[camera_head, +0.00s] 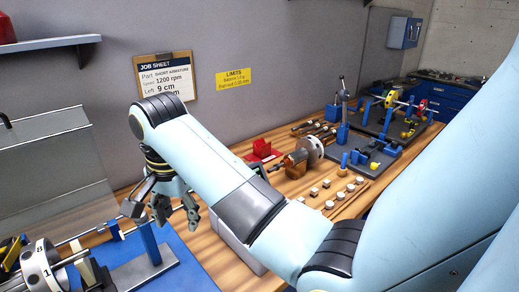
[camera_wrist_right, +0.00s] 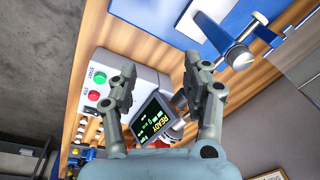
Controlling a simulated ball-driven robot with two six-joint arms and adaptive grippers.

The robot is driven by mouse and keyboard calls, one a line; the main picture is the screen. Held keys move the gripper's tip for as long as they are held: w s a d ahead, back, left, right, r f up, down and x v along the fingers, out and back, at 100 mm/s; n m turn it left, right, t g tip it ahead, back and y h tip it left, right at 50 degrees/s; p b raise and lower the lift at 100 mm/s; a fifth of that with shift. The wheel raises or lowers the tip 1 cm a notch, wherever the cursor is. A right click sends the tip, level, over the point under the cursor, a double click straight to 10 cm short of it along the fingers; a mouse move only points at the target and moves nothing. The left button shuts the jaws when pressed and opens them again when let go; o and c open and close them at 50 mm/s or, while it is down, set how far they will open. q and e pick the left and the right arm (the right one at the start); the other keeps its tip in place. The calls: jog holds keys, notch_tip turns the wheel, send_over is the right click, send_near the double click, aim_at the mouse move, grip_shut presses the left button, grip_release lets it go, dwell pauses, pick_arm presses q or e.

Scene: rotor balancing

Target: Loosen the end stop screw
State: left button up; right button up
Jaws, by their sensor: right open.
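A balancing stand with blue posts (camera_head: 149,242) stands on a blue mat (camera_head: 190,268) at the lower left of the head view. A silver disc with numbers (camera_head: 42,268) and thin rods sit at its left. My right gripper (camera_head: 166,212) hangs open and empty above the right end of this stand. In the right wrist view its fingers (camera_wrist_right: 160,72) are spread with nothing between them. A shaft with a silver fitting (camera_wrist_right: 240,56) on a blue post lies beyond the fingers at upper right. I cannot make out the end stop screw. My left gripper is not in view.
A control box (camera_wrist_right: 100,95) with green and red buttons and a screen reading READY (camera_wrist_right: 153,122) is behind the fingers. A grey hood (camera_head: 50,165) stands at the left. An armature (camera_head: 300,157), a red holder (camera_head: 262,150) and small blocks (camera_head: 335,192) occupy the bench.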

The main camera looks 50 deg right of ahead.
jog(key=s+d+f+n+t+b, duration=0.1)
jog(key=s+d+f+n+b, duration=0.2)
jog(key=s+f+n, duration=0.8)
jog(key=s+f+b, duration=0.1)
jog(key=s+f, duration=0.2)
jog(key=s, duration=0.3)
jog(key=shift+s+d+n+t+h, duration=0.15)
jog(key=shift+s+n+t+h, duration=0.15)
jog(key=shift+s+n, duration=0.1)
jog(key=shift+w+f, duration=0.1)
jog(key=shift+f, duration=0.05)
jog(key=s+f+g+b, duration=0.1)
jog(key=s+f+b, duration=0.3)
jog(key=f, duration=0.6)
jog(key=s+d+f+g+b, duration=0.1)
jog(key=f+b, duration=0.4)
jog(key=f, duration=0.6)
jog(key=s+f+g+b, duration=0.1)
jog(key=s+f+b, duration=0.3)
jog(key=f, duration=0.6)
jog(key=s+d+f+n+t+b, duration=0.1)
jog(key=s+f+b, duration=0.6)
jog(key=s+f, duration=1)
notch_tip(320, 180, down, 4)
jog(key=shift+d+r+n, duration=0.25)
jog(key=shift+d+n, duration=0.05)
jog(key=shift+n, duration=0.3)
jog(key=shift+s, duration=0.1)
